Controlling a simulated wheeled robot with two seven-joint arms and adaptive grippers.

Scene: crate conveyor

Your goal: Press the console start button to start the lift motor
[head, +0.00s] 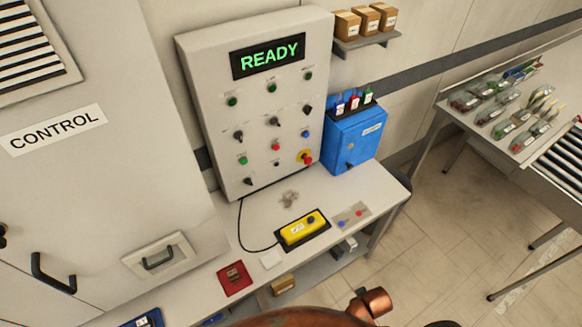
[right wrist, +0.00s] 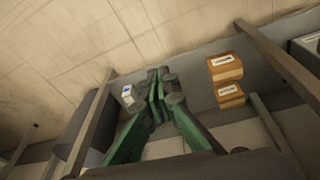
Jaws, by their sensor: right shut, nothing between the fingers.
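The grey console panel (head: 217,65) stands on the counter against the wall, with a lit display (head: 268,56) reading READY in green. It carries several green buttons, among them one at upper left (head: 232,101) and one lower left (head: 243,160), plus a red button (head: 275,144) and dark knobs. The labels are too small to read, so I cannot tell which is the start button. My right gripper (right wrist: 159,82), with green fingers, is shut and empty in the right wrist view; the console does not show there. My left gripper is not in view.
A red mushroom button on yellow (head: 305,157) sits at the panel's lower right. On the counter (head: 255,210) lie a yellow pendant (head: 303,228) with a cable and a red pad (head: 234,278). A blue box (head: 352,142) stands right of the panel. Cartons (right wrist: 226,67) show beyond my gripper.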

